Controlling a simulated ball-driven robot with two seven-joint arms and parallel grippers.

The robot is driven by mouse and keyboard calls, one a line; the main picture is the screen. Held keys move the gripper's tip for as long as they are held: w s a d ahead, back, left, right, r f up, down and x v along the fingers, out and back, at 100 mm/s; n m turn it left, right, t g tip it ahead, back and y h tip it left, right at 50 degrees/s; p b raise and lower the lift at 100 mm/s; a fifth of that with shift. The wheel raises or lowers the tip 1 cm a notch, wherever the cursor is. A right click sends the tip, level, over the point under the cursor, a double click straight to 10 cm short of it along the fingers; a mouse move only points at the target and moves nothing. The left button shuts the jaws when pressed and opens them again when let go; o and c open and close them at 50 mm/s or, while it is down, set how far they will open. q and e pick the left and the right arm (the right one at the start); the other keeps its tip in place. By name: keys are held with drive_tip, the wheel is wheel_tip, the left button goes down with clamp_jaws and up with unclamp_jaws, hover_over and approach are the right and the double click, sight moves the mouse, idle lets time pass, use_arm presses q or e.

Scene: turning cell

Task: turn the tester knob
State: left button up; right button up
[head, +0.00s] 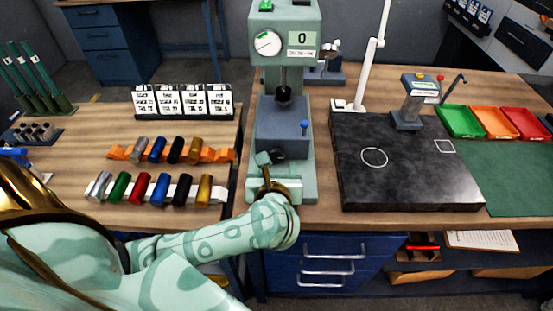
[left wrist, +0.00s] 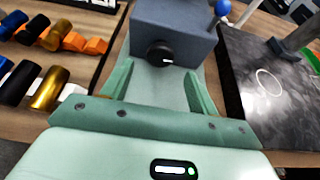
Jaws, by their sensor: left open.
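The tester (head: 284,78) is a pale green machine with a round dial and a display reading 0. Its blue-grey block (head: 283,123) carries a black round knob (left wrist: 160,54) on the front face. The knob's white mark points to the right in the left wrist view. My left gripper (left wrist: 160,78) is open, with one finger on each side below the knob in that view and nothing between them. In the head view my left gripper (head: 271,184) is in front of the block, and my arm partly hides it. My right gripper is not in view.
A blue ball-topped lever (head: 304,125) stands at the block's right. A dark stone plate (head: 400,180) lies to the right. Coloured cylinders on a white rack (head: 149,203) and an orange rack (head: 121,153) are to the left. A gap separates the two benches.

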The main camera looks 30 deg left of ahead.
sight(276, 158)
use_arm(q)
drive_tip(key=x, duration=0.4)
drive_tip(key=shift+w+a+f+b, duration=0.15)
drive_tip(key=shift+w+a+b, duration=0.05)
drive_tip(key=shift+w+b, duration=0.2)
drive_tip(key=shift+w+a+f, duration=0.2)
drive_tip(key=shift+w+a, duration=0.1)
drive_tip(key=shift+w, duration=0.15)
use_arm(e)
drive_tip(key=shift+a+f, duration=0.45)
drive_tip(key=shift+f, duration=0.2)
